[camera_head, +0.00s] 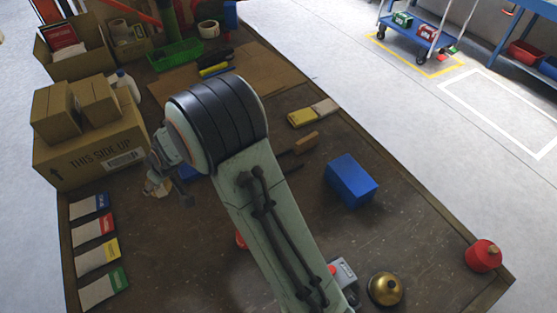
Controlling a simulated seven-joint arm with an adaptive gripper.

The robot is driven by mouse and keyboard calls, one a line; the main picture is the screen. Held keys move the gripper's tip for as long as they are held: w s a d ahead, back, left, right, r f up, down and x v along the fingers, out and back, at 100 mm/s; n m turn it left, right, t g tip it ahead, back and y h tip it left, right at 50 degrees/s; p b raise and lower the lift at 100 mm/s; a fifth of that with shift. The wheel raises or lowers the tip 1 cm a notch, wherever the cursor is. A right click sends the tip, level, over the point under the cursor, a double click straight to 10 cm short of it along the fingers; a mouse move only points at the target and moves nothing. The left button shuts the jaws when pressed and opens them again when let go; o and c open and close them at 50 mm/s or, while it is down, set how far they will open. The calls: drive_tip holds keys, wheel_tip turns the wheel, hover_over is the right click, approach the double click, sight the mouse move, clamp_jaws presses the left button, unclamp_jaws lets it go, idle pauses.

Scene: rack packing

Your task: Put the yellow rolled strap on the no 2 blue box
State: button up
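A blue box (350,181) stands on the right half of the brown table, with nothing on its top. A bit of blue (189,172) shows beside my arm, mostly hidden, and I cannot tell what it is. No clear yellow rolled strap can be made out. A small yellow piece (302,117) lies at the back right of the table, and a yellow and dark item (214,70) lies near the back middle. My gripper (170,192) is partly in view at the left end of my arm, small and unclear. I cannot tell whether it holds anything.
A large carton (92,150) with smaller boxes on top stands at the left. Several coloured cards (98,256) lie along the left edge. A brass bell (385,288) and a red round object (483,255) stand at the front right. Table around the blue box is mostly free.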

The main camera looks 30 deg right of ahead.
drive_tip(key=s+d+r+m+h, duration=0.2)
drive_tip(key=s+d+r+m, duration=0.1)
drive_tip(key=s+d, duration=0.7)
drive_tip(key=s+d+r+m+h, duration=0.1)
drive_tip(key=s+d+r+m, duration=0.15)
drive_tip(key=s+d, duration=0.8)
drive_tip(key=s+d+r+m+h, duration=0.25)
drive_tip(key=s+d, duration=0.35)
drive_tip(key=d, duration=0.8)
hover_over(350, 170)
drive_tip(key=s+a, duration=0.1)
drive_tip(key=s, duration=0.2)
drive_tip(key=shift+m+t+y, duration=0.3)
drive_tip(key=shift+t+y, duration=0.05)
drive_tip(key=shift+t, duration=0.05)
drive_tip(key=f, duration=0.8)
drive_tip(key=shift+w+a+f, duration=0.1)
drive_tip(key=shift+w+f, duration=0.1)
drive_tip(key=shift+f, duration=0.2)
drive_tip(key=shift+w+f, duration=0.15)
drive_tip(key=shift+f, duration=0.05)
drive_tip(key=shift+w+d+f, duration=0.1)
drive_tip(key=shift+d+f, duration=0.1)
drive_tip(key=shift+f, duration=0.7)
drive_tip(key=shift+w+d+f, duration=0.1)
drive_tip(key=shift+d+f, duration=0.05)
drive_tip(key=shift+f, duration=0.75)
